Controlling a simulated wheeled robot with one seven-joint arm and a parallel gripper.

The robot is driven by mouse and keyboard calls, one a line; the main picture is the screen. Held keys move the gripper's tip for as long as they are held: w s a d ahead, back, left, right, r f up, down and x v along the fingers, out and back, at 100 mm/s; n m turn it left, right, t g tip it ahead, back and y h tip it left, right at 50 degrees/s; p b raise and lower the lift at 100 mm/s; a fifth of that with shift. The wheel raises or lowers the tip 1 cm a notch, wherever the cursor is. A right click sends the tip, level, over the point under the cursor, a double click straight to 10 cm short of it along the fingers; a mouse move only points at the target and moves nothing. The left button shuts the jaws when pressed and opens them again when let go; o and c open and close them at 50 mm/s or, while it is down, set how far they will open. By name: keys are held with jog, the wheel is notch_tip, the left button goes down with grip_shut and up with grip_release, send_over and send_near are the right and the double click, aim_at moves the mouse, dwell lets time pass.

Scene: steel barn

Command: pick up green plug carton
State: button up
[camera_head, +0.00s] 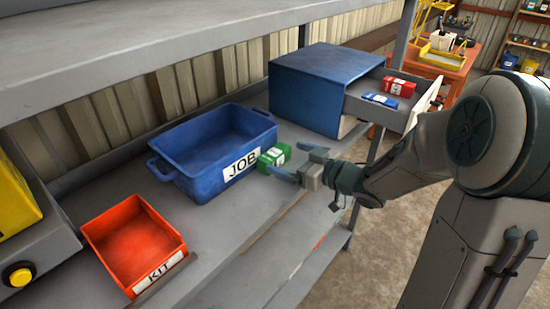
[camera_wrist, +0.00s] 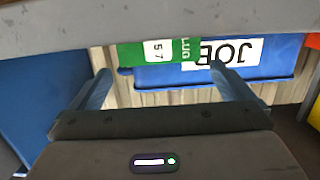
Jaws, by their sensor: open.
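The green plug carton (camera_head: 273,157) lies on the grey shelf beside the right end of the blue JOB bin (camera_head: 213,150). It has a white label. In the wrist view the carton (camera_wrist: 158,51) shows beyond and between my two fingers, with part of it cut off by a grey edge above. My gripper (camera_head: 292,164) is open and points at the carton from the right. Its fingers reach close to the carton's near side; I cannot tell if they touch it. The JOB bin also shows in the wrist view (camera_wrist: 285,62), behind the carton.
A red KIT bin (camera_head: 136,245) stands at the front left. A blue cabinet (camera_head: 318,88) with an open drawer (camera_head: 362,103) holding a red carton (camera_head: 399,86) and a blue carton (camera_head: 380,100) stands at the back right. An upper shelf (camera_head: 130,40) overhangs.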

aim_at(281, 155)
jog(key=x, duration=0.4)
jog(key=shift+a+f, duration=0.1)
jog(key=shift+f, duration=0.1)
jog(key=c, duration=0.9)
jog(key=shift+r, duration=0.1)
